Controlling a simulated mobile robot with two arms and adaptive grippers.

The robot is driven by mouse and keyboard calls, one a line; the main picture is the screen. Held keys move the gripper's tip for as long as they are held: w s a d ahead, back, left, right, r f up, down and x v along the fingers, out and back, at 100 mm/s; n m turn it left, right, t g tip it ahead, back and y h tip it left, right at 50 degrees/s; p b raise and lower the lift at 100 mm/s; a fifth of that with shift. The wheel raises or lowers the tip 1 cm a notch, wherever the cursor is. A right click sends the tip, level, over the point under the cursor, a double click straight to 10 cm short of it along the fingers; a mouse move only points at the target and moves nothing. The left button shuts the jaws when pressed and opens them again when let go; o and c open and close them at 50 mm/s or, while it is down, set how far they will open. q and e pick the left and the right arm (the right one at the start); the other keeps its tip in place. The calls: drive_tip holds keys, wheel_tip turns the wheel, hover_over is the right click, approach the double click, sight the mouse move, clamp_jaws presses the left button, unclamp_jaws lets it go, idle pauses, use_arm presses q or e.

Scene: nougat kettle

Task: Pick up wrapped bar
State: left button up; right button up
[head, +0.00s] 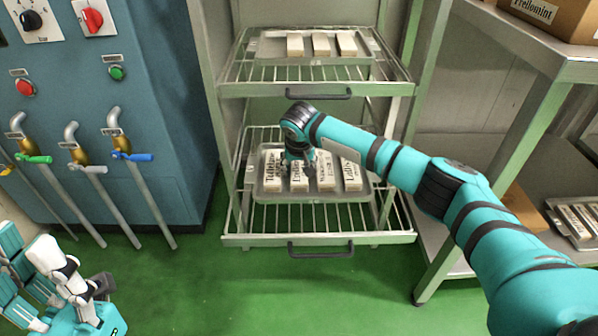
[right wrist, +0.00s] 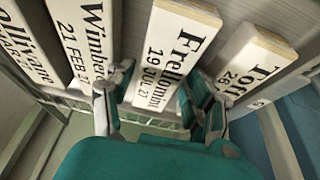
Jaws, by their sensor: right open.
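Several pale wrapped bars with black print lie side by side on a metal tray (head: 310,198) on the lower wire shelf. My right gripper (head: 300,163) is over the second bar from the left and partly hides it in the head view. In the right wrist view, the open fingers (right wrist: 158,98) are on either side of the bar marked "Frellomint" (right wrist: 176,45). I cannot tell whether they touch it. The "Wimber..." bar (right wrist: 90,40) and the "Toff..." bar (right wrist: 258,62) lie on either side. My left gripper (head: 102,285) is low at the left, away from the rack; its opening is unclear.
The upper shelf (head: 315,88), with a tray of 3 bars, stands over the lower one. A blue cabinet (head: 150,60) with valves and pipes is at the left. A metal table (head: 545,55) with a carton (head: 560,15) is at the right. Green floor (head: 250,290) is clear in front.

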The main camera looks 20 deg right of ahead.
drive_tip(key=c, duration=0.9)
drive_tip(key=shift+c, duration=0.7)
drive_tip(key=shift+r, duration=0.1)
